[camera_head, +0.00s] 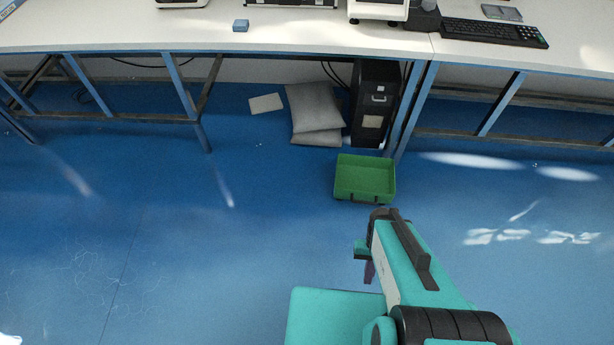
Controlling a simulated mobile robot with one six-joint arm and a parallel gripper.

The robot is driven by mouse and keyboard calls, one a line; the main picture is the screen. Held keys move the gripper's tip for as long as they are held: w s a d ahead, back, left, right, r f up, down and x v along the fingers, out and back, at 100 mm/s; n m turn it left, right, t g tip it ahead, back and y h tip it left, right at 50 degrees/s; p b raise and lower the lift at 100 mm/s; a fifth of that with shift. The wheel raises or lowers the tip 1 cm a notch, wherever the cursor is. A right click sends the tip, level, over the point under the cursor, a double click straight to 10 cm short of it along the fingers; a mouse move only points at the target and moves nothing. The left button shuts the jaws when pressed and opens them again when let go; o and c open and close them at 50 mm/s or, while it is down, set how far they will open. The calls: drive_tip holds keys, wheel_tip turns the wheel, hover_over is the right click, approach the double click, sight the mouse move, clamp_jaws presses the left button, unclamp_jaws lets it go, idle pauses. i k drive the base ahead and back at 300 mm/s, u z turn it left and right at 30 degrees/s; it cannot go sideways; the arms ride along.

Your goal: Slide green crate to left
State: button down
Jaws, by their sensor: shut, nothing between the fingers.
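A green crate (364,187), open at the top, sits on the blue floor in front of the table legs, right of centre in the head view. It looks empty. My teal arm reaches up from the bottom right. My gripper (369,272) shows as a small dark shape under the end of the arm, below the crate in the picture and apart from it. It is shut with nothing in it. The arm hides part of it.
A black computer tower (374,105) stands behind the crate, near blue table legs (410,105). Grey cushions (316,110) and a pale flat piece (266,103) lie to its left. White tables (290,30) run along the back. The floor (200,235) left of the crate is clear.

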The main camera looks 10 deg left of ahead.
sight(367, 180)
drive_tip(key=u, duration=0.2)
drive_tip(key=k, duration=0.25)
drive_tip(key=u, duration=1.6)
drive_tip(key=k, duration=0.65)
drive_tip(key=z, duration=0.4)
drive_tip(key=i, duration=1.65)
drive_tip(key=u, duration=0.35)
